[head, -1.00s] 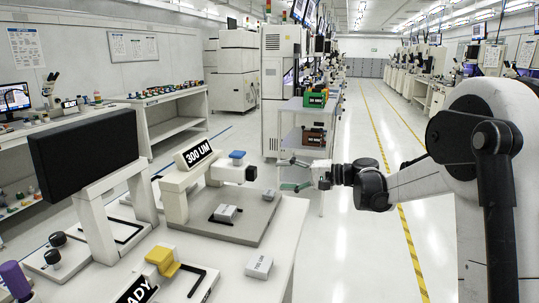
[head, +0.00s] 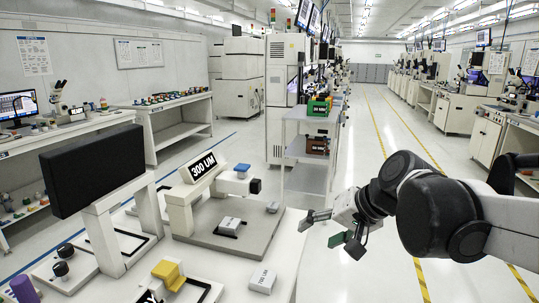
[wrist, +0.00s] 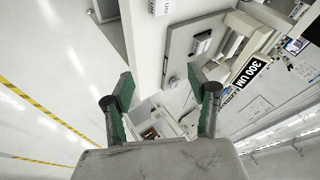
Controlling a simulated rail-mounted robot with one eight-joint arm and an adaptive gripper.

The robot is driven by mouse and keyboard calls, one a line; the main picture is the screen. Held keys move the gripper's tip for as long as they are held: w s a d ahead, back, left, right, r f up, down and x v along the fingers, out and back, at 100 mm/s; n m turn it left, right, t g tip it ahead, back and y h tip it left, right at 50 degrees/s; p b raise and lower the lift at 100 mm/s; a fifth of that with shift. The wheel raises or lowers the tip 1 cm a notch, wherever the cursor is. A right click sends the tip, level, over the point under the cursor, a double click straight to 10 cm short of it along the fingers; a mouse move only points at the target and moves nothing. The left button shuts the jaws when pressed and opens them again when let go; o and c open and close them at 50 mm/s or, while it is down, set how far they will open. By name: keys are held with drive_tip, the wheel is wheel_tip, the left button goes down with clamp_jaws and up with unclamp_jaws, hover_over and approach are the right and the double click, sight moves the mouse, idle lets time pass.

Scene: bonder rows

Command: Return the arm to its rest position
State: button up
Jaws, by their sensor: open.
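My gripper (head: 330,228) is at the right of the head view, over the aisle floor just beyond the right edge of the white bench (head: 225,268). Its jaws are apart and nothing is between them. In the wrist view my gripper (wrist: 164,90) shows two green-padded fingers spread wide. Behind them are the bench edge and the floor. My arm reaches in from the right edge of the head view, with a large dark joint close to the camera.
The bench carries a black monitor (head: 92,170), a device labelled 300 UM (head: 180,205), a small white block (head: 262,281) and a yellow-topped part (head: 168,272). A cart (head: 306,150) with green and brown bins stands beyond. The yellow-lined aisle at right is open.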

drive_tip(key=s+d+f+n+h+p, duration=0.1)
drive_tip(key=s+d, duration=0.3)
drive_tip(key=s, duration=0.4)
drive_tip(key=s+d+f+n+t+h, duration=0.1)
drive_tip(key=s+d+f+h, duration=0.2)
drive_tip(key=s, duration=0.4)
drive_tip(key=shift+s+d+h+p, duration=0.4)
drive_tip(key=shift+d+h, duration=0.4)
drive_tip(key=shift+d, duration=0.1)
